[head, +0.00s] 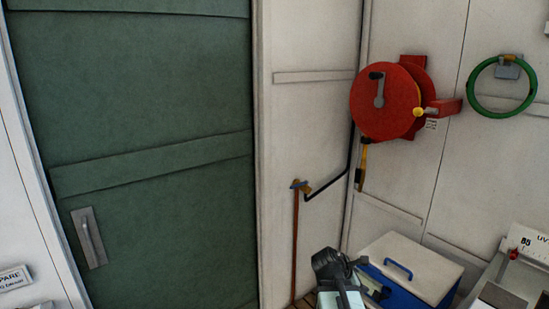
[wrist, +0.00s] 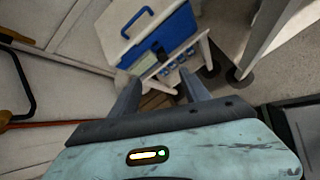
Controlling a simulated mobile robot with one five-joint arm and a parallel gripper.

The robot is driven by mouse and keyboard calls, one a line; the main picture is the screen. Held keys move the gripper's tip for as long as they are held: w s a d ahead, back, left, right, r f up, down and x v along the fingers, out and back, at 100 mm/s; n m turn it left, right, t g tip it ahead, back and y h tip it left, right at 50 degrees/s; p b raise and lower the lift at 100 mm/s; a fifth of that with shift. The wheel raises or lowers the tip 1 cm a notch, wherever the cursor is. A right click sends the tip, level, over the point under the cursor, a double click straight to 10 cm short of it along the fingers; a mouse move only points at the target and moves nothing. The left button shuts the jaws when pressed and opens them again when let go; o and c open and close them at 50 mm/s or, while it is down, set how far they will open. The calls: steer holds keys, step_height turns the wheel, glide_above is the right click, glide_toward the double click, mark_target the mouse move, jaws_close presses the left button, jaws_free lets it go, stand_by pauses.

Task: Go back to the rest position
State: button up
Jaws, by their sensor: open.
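My gripper (wrist: 155,95) shows in the wrist view with its two dark fingers spread apart and nothing between them. Beyond the fingers is a blue box with a white lid (wrist: 165,40) on a small white stand. In the head view my arm is folded at the bottom, right of the middle, in front of the same blue and white box (head: 412,268). The fingertips are hard to make out in the head view.
A green door (head: 140,130) with a grey handle fills the left. A red hose reel (head: 385,100) and a green hoop (head: 502,87) hang on the right wall. A white unit with a gauge (head: 525,255) stands at lower right.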

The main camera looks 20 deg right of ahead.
steer(key=w+a+f+m+y, duration=0.1)
steer(key=a+f+m+y, duration=0.1)
steer(key=a, duration=0.6)
steer(key=w+a+f+m+y, duration=0.1)
steer(key=a+f, duration=0.1)
steer(key=a, duration=0.5)
steer(key=s+a+f+m+g+y, duration=0.1)
steer(key=s+a+m+y, duration=0.1)
steer(key=a+m, duration=0.5)
steer(key=s+a+f+m+g+y, duration=0.2)
steer(key=s+a+m+y, duration=0.1)
steer(key=a+m, duration=0.3)
steer(key=shift+s+a+m, duration=0.4)
steer(key=shift+s+a, duration=0.35)
steer(key=shift+a, duration=0.25)
steer(key=shift+c, duration=0.2)
